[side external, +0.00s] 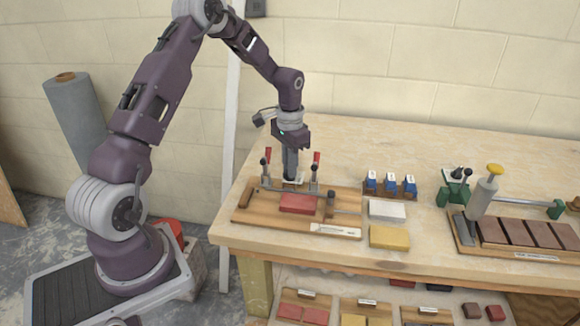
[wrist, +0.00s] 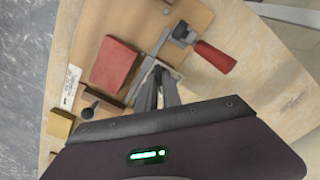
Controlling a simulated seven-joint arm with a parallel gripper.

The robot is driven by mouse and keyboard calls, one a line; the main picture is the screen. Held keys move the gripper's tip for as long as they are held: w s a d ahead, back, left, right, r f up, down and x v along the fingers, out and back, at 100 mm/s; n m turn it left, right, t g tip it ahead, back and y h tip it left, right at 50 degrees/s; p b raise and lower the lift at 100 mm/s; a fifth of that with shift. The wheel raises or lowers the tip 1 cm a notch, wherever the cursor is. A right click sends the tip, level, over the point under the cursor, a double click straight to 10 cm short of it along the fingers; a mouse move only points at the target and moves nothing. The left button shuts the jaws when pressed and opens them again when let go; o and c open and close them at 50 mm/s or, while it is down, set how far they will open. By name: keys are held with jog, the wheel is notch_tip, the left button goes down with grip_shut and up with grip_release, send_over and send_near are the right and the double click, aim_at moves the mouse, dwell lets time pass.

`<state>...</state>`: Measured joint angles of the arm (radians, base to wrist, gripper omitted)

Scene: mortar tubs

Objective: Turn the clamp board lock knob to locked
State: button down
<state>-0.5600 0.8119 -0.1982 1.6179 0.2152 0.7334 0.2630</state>
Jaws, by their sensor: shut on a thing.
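The wooden clamp board (side external: 244,214) lies at the left end of the bench, with a red block (side external: 298,203) on it. It also shows in the wrist view (wrist: 185,18), with the red block (wrist: 115,65) beside my fingers. Two toggle clamps with red handles (side external: 316,158) stand at its back edge. My gripper (side external: 291,178) points down between them, over a small pale plate (wrist: 176,74) on the board. In the wrist view my fingers (wrist: 158,72) are close together at this plate, shut on the lock knob. The fingers hide the knob, so its setting cannot be read.
A dark-topped post (side external: 330,199) stands right of the red block. Blue-fronted pieces (side external: 390,184), a white block (side external: 387,210) and a yellow block (side external: 389,236) lie to the right. Another board with brown tiles (side external: 455,236) is farther right. The bench behind is clear.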

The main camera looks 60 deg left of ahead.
jog(key=m, duration=0.4)
jog(key=shift+m, duration=0.3)
jog(key=m, duration=0.4)
jog(key=shift+m, duration=0.3)
jog(key=c, duration=1.5)
grip_release()
jog(key=shift+r, duration=0.1)
notch_tip(320, 180, up, 7)
jog(key=shift+f, duration=0.15)
